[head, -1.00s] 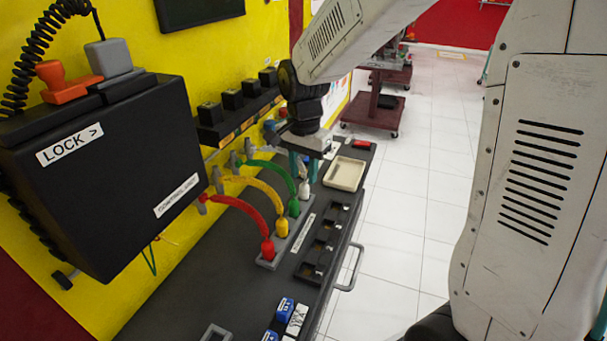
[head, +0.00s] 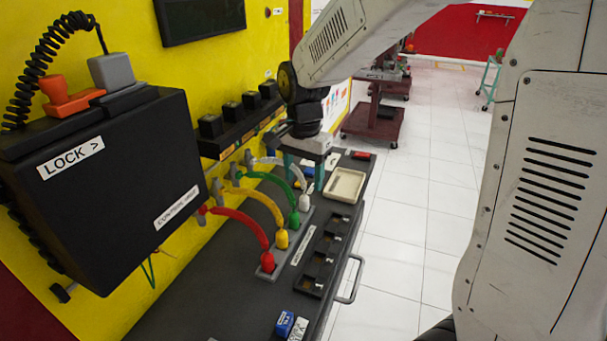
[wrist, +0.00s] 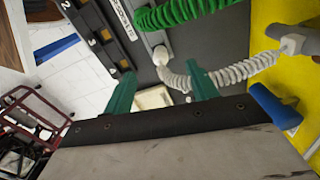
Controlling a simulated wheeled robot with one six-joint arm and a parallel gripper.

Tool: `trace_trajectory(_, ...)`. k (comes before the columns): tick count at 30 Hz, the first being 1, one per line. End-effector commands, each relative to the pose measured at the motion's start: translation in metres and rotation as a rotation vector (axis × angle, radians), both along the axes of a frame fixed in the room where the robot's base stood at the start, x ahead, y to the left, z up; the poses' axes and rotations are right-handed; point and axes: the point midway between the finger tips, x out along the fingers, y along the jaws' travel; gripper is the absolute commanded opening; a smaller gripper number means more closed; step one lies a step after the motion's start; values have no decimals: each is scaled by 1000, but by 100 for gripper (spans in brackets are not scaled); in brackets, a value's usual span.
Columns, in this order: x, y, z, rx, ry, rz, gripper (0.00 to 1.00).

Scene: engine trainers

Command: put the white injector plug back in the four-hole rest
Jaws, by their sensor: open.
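The white injector plug (head: 305,202) stands upright at the far end of the grey four-hole rest (head: 297,226). Its ribbed white lead (head: 288,168) arcs back toward the wall. It also shows in the wrist view (wrist: 160,56), at the strip's end. I cannot tell how deep it sits. The red (head: 267,261), yellow (head: 281,239) and green (head: 294,217) plugs stand along the same rest. My gripper (head: 304,180) is open above and just beyond the white plug. In the wrist view its teal fingers (wrist: 160,92) are spread and hold nothing; the right one overlaps the white lead.
A cream tray (head: 345,185) lies beyond the rest. A black slotted holder (head: 322,255) runs along the bench's right side. A black box marked LOCK (head: 110,190) stands at left. A blue part (wrist: 273,106) is close to my gripper's right side in the wrist view.

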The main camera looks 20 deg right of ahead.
Motion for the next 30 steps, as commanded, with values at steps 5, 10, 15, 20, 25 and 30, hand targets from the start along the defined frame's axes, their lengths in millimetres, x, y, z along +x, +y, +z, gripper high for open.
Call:
trace_trajectory(5, 0, 0, 1, 0, 0, 0, 58)
trace_trajectory(10, 1, 0, 20, 0, -4, 0, 58)
trace_trajectory(15, 1, 0, 51, 0, -4, 0, 58)
trace_trajectory(20, 1, 0, 71, 0, -1, 0, 58)
trace_trajectory(25, 0, 0, 78, 0, 0, 0, 58)
trace_trajectory(30, 0, 0, 78, 0, 0, 0, 58)
